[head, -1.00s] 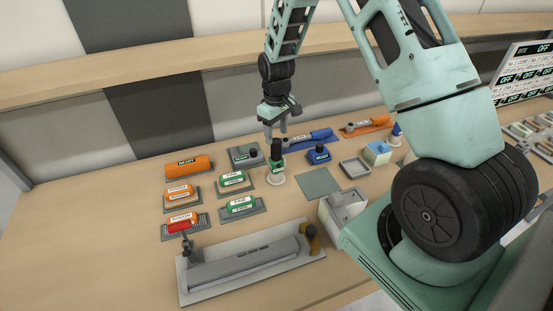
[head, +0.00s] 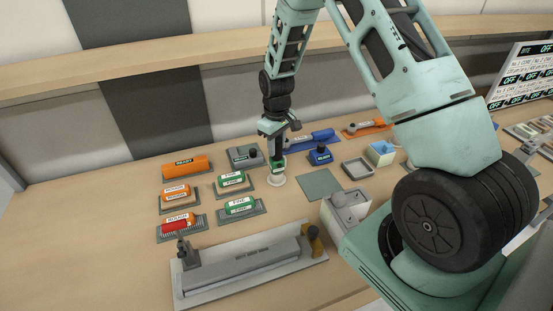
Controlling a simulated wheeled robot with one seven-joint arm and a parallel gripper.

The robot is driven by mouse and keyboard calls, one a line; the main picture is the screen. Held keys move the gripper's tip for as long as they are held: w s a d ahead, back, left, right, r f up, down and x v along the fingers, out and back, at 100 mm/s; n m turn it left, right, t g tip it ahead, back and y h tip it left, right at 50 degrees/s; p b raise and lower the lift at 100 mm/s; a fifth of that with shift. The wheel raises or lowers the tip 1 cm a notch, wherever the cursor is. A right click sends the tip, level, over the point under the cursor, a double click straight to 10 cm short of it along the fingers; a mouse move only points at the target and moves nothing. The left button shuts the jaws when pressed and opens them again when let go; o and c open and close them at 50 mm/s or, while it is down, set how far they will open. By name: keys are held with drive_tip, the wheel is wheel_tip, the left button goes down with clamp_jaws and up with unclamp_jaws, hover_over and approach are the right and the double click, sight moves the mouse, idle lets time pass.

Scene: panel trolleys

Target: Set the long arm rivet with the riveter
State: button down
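My gripper (head: 279,140) points down over the bench, at the black-topped green tool (head: 277,168) that stands upright on a round white base (head: 277,181). Its fingers overlap the tool's black top, and I cannot tell whether they are closed on it. I cannot make out a rivet at this size.
Orange, red and green labelled blocks (head: 185,167) sit on trays to the left. A wooden ledge (head: 150,70) runs along the back. A status board (head: 520,75) reads OFF.

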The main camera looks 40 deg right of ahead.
drive_tip(key=c, duration=1.8)
unclamp_jaws()
drive_tip(key=shift+c, duration=0.2)
clamp_jaws()
drive_tip(key=shift+r+p, duration=2.7)
drive_tip(key=shift+r, duration=1.35)
